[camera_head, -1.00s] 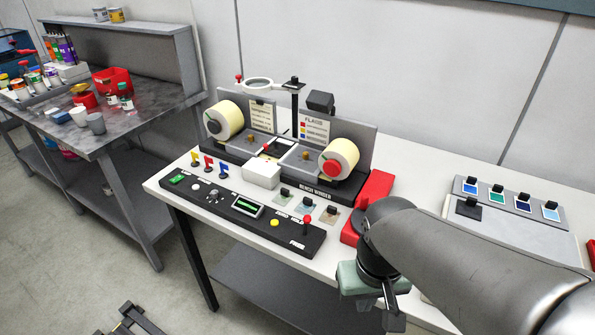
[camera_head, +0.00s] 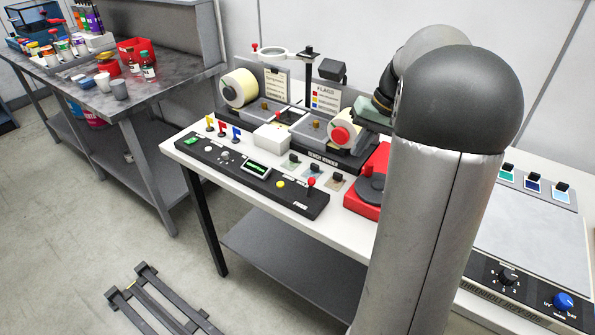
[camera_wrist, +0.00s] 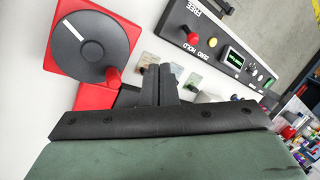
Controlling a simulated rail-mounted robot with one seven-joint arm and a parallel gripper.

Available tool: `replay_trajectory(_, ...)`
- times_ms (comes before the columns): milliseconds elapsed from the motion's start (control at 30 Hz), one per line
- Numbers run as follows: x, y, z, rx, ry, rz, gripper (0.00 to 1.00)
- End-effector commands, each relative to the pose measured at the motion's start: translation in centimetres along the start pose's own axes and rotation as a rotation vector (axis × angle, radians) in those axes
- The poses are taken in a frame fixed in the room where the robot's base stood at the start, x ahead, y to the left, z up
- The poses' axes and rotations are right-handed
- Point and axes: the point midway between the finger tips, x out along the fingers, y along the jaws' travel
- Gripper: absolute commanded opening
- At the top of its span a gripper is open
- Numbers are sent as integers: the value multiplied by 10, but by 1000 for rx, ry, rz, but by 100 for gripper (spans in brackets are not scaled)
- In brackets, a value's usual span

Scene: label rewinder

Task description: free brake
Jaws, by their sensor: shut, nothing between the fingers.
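A red-knobbed lever stands at the right end of the black control panel (camera_head: 240,172) in the head view; its knob (camera_head: 311,182) is upright. In the wrist view the same red knob (camera_wrist: 194,39) shows at the top, with the words FREE, ZERO and HOLD printed near it. My gripper (camera_wrist: 158,72) is shut and empty, with its fingertips apart from the lever and pointing between the panel and the red crank unit. In the head view my arm hides the fingers; only part of the green hand shows.
The red crank unit (camera_wrist: 62,67) has a dark disc (camera_wrist: 85,46) and a red handle (camera_wrist: 113,75), close to my fingers. The bench winder with its label rolls (camera_head: 239,87) stands behind the panel. Small flags (camera_head: 222,129) stand left. A threshold console (camera_head: 535,260) is at right.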

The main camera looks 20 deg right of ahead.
Motion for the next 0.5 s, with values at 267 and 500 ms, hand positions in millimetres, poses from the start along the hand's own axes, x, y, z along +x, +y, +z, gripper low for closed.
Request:
replay_trajectory(267, -3, 7, -6, 4, 7, -11, 0)
replay_trajectory(500, 2, 6, -5, 4, 5, -11, 0)
